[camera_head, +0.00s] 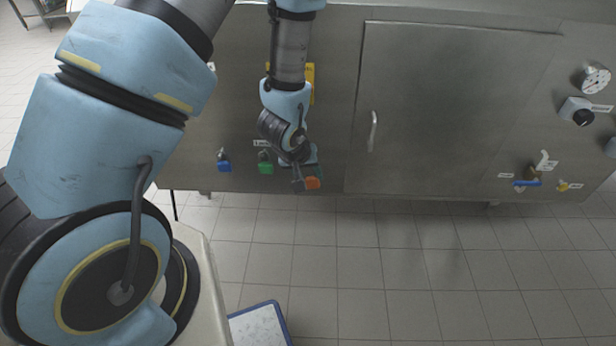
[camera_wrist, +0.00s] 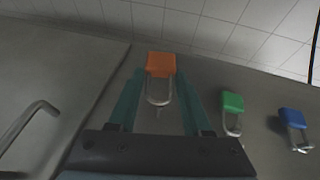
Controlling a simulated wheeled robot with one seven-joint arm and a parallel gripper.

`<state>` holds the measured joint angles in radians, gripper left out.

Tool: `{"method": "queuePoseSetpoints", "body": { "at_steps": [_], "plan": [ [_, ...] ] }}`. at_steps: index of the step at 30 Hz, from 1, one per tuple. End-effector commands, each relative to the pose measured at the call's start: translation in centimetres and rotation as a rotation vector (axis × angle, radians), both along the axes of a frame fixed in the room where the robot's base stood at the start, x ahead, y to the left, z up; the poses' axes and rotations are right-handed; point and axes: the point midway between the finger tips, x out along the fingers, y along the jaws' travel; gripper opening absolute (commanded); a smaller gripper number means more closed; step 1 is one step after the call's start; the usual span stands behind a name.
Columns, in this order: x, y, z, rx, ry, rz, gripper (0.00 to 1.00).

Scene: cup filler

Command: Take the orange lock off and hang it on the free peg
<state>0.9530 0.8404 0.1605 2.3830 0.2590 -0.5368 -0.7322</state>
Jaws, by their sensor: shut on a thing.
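My gripper (camera_head: 306,181) is at the lower part of the steel cabinet front, shut on the orange lock (camera_head: 313,184). In the wrist view the orange lock (camera_wrist: 160,65) sits between the tips of my two teal fingers, with its metal shackle pointing back toward the palm. A small pin-like shape shows near the shackle's loop; I cannot tell whether the shackle is around it. The green lock (camera_head: 265,167) and the blue lock (camera_head: 223,164) hang to the left in the head view; in the wrist view they are on the right. I cannot make out a free peg.
A cabinet door (camera_head: 455,110) with a bar handle (camera_head: 373,131) is right of my gripper. A gauge (camera_head: 594,79), a black knob (camera_head: 583,117) and a blue-handled valve (camera_head: 527,183) are farther right. The tiled floor in front is clear, apart from a blue-edged board (camera_head: 262,327).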

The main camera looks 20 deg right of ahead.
Motion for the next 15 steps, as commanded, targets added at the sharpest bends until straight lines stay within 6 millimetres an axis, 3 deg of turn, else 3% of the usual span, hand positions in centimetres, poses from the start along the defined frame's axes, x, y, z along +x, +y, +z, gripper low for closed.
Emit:
{"method": "queuePoseSetpoints", "body": {
  "at_steps": [15],
  "plan": [
    [2.8,-1.2,-0.2,0.0,-0.001,0.0,0.0]
  ]
}}
